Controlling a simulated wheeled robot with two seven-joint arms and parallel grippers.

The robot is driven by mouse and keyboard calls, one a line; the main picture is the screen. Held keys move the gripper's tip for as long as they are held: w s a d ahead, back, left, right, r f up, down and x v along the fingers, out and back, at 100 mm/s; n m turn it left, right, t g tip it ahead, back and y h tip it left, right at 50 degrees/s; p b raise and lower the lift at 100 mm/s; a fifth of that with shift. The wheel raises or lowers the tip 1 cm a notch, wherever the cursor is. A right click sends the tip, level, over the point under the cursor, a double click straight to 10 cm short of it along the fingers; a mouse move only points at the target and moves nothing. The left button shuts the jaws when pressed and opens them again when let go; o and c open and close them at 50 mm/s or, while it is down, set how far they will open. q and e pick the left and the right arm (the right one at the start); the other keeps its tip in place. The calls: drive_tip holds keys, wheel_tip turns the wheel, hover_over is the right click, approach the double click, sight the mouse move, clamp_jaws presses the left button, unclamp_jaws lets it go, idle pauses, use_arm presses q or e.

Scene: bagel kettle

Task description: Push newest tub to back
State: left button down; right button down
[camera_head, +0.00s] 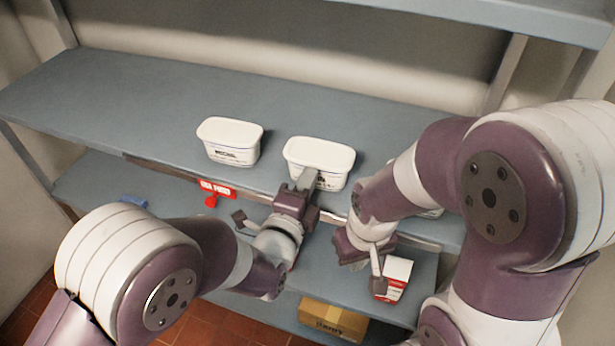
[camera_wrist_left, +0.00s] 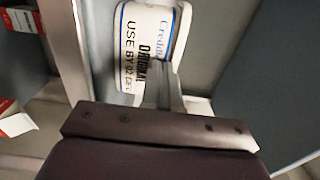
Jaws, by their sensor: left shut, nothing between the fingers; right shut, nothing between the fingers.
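Two white lidded tubs stand upright on the upper grey-blue shelf (camera_head: 130,95): a left tub (camera_head: 230,141) and a middle tub (camera_head: 318,153). My left gripper (camera_head: 308,180) is shut and empty, its fingertips at the front face of the middle tub. In the left wrist view the middle tub (camera_wrist_left: 150,40) shows a label reading "ORIGINAL" and "USE BY 02 DE…", partly cut off; the shut fingers (camera_wrist_left: 162,85) overlap its edge, contact unclear. My right gripper (camera_head: 378,283) is shut and empty, lower down.
The upper shelf is clear behind the two tubs. Another shelf (camera_head: 520,15) is overhead.

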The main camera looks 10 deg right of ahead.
use_arm(q)
drive_tip(key=shift+a, duration=0.1)
drive_tip(key=b+x, duration=0.2)
drive_tip(key=x, duration=0.3)
drive_tip(key=b+x, duration=0.2)
drive_tip(key=x, duration=0.3)
drive_tip(key=b+x, duration=0.2)
drive_tip(key=x, duration=0.3)
drive_tip(key=shift+w+f, duration=0.1)
drive_tip(key=shift+f, duration=0.15)
drive_tip(key=x, duration=1.1)
drive_tip(key=shift+r, duration=0.25)
drive_tip(key=shift+f, duration=0.1)
